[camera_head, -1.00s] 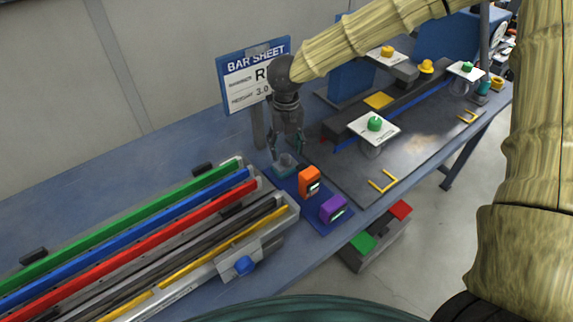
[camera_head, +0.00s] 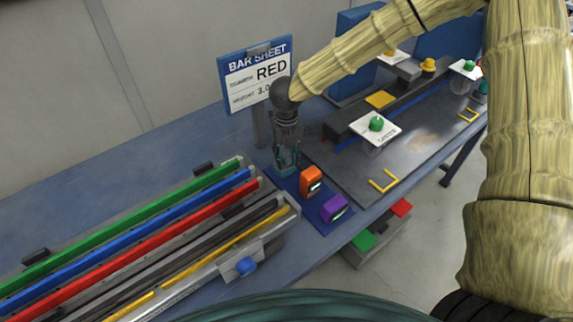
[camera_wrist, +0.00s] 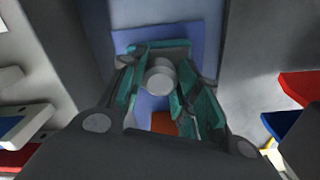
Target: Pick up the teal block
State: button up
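The teal block (camera_head: 284,171) stands on the blue mat beside the orange block, below my gripper (camera_head: 286,163). In the wrist view, the teal block (camera_wrist: 168,45) shows at the far end of the gap between my fingers, with a grey round knob (camera_wrist: 160,76) on top. My gripper (camera_wrist: 160,88) points down, its fingers spread on either side of the knob. Whether a finger touches the knob or block is not clear. The fingers hide much of the block in both views.
An orange block (camera_head: 311,182) and a purple block (camera_head: 334,208) stand close by on the blue mat (camera_head: 315,219). A rack of coloured bars (camera_head: 150,238) lies to the left. The sign (camera_head: 256,75) stands behind my gripper. A dark workstation (camera_head: 350,176) lies to the right.

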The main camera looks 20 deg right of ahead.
aim_at(286, 155)
jog(key=shift+f, duration=0.1)
jog(key=c, duration=0.4)
jog(key=shift+c, duration=0.2)
notch_tip(286, 155, up, 10)
jog(key=shift+w+r+b, duration=0.1)
jog(key=shift+b, duration=0.65)
